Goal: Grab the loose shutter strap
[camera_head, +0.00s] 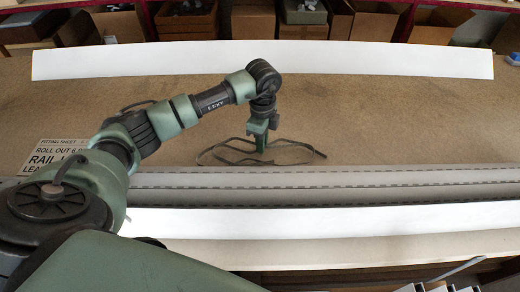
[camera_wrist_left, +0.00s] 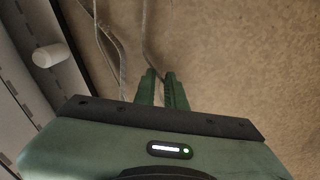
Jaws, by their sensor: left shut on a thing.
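The loose strap (camera_head: 300,147) is a thin dark band lying in loops on the brown table, just behind the grey shutter profiles (camera_head: 330,180). My left gripper (camera_head: 260,148) points down at the middle of the loops and is shut on the strap. In the left wrist view the gripper's green fingers (camera_wrist_left: 166,88) are close together, and the strap (camera_wrist_left: 148,40) runs up from them. A second length of strap passes to their left. The exact grip point is hidden by the fingers. My right gripper is not in view.
A long white panel (camera_head: 260,60) lies across the back of the table (camera_head: 400,115). Another white strip (camera_head: 330,218) lies in front of the profiles. A printed sheet (camera_head: 48,153) is at the left. Boxes (camera_head: 375,22) stand on shelves behind. The right of the table is clear.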

